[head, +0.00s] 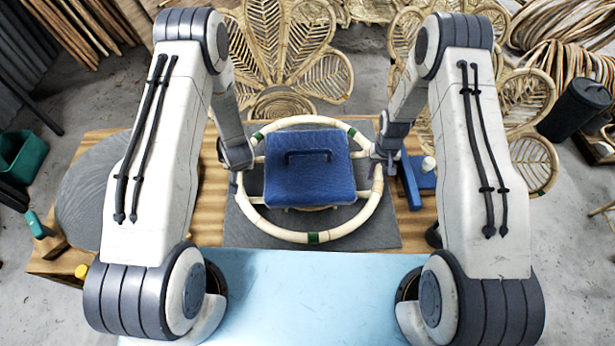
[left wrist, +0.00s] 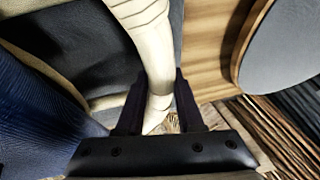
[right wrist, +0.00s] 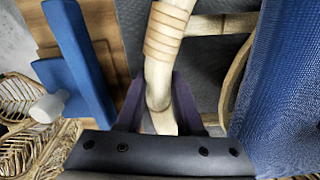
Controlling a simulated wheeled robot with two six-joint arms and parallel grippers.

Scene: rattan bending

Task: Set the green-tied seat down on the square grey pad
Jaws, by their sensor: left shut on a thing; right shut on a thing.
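The green-tied seat is a pale round rattan ring (head: 313,238) with green bindings, over the square grey pad (head: 385,234) in the head view. A blue block (head: 310,180) with a dark handle sits in the ring's middle. My left gripper (head: 236,178) is shut on the ring's left side; the left wrist view shows the cane (left wrist: 150,40) between its fingers. My right gripper (head: 380,165) is shut on the right side, with the cane (right wrist: 158,65) between its fingers below a tan binding. The ring looks roughly level; I cannot tell whether it touches the pad.
A blue stand (head: 412,182) with a white knob is close to my right gripper. A round grey disc (head: 85,205) lies left on the wooden table. A green-handled tool (head: 38,226) and a green bin (head: 22,156) are farther left. Woven rattan pieces (head: 275,40) stand behind.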

